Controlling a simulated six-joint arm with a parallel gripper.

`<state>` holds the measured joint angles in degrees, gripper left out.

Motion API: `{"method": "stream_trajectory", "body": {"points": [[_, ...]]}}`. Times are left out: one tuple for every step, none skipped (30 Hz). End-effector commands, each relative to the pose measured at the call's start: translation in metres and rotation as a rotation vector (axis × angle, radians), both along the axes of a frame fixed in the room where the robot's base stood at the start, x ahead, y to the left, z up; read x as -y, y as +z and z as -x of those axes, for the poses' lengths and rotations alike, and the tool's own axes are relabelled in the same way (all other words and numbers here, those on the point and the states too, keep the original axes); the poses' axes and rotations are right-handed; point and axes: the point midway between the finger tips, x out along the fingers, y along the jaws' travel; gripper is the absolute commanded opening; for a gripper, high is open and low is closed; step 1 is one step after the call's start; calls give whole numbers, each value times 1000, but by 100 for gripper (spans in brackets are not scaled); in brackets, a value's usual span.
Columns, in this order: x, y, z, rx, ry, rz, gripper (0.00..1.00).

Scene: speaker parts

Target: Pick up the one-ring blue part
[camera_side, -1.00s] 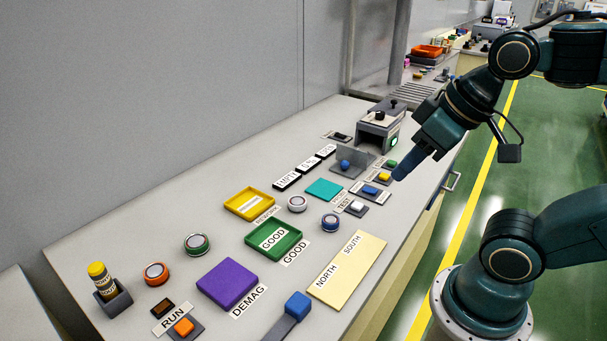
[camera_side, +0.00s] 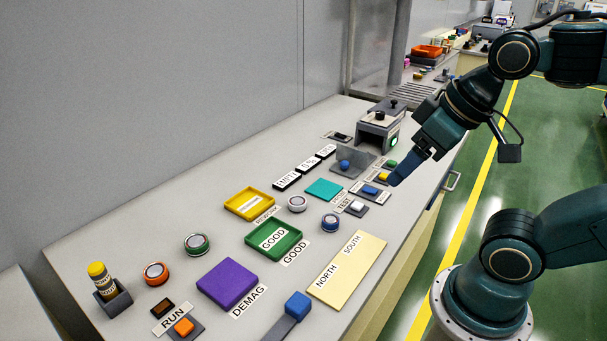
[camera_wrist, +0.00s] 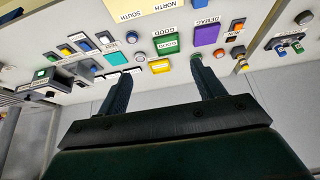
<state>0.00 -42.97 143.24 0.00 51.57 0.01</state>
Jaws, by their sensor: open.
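My gripper (camera_side: 396,178) is above the bench's right edge near the coloured buttons, well apart from the part. In the wrist view my gripper (camera_wrist: 160,74) has its two fingers wide apart with nothing between them.
Similar round parts, white (camera_side: 297,203), green (camera_side: 197,244) and orange (camera_side: 157,273), lie on the bench. A purple DEMAG pad (camera_side: 228,284), a yellow tray (camera_side: 249,203) and a teal pad (camera_side: 324,188) are nearby. A grey machine (camera_side: 378,128) stands at the back.

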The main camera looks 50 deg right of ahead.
Motion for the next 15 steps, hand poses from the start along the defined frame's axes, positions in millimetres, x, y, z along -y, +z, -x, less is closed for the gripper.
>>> {"method": "stream_trajectory", "body": {"points": [[0,0,0,-1,-3,-1,68],[0,0,-1,-2,-6,-2,68],[0,0,-2,-4,-11,-5,68],[1,0,-3,-7,-17,-7,68],[1,0,-4,-10,-23,-10,68],[1,1,-7,-15,-36,-16,68],[2,1,-9,-20,-48,-21,68],[2,1,-11,-26,-61,-27,68],[3,0,-14,-35,-83,-36,68],[4,1,-18,-41,-100,-44,68],[5,0,-21,-49,-121,-52,68],[7,0,-26,-61,-149,-64,68],[8,0,-30,-70,-172,-74,68],[9,-1,-34,-79,-197,-84,68],[11,-2,-40,-91,-232,-98,68]]}}
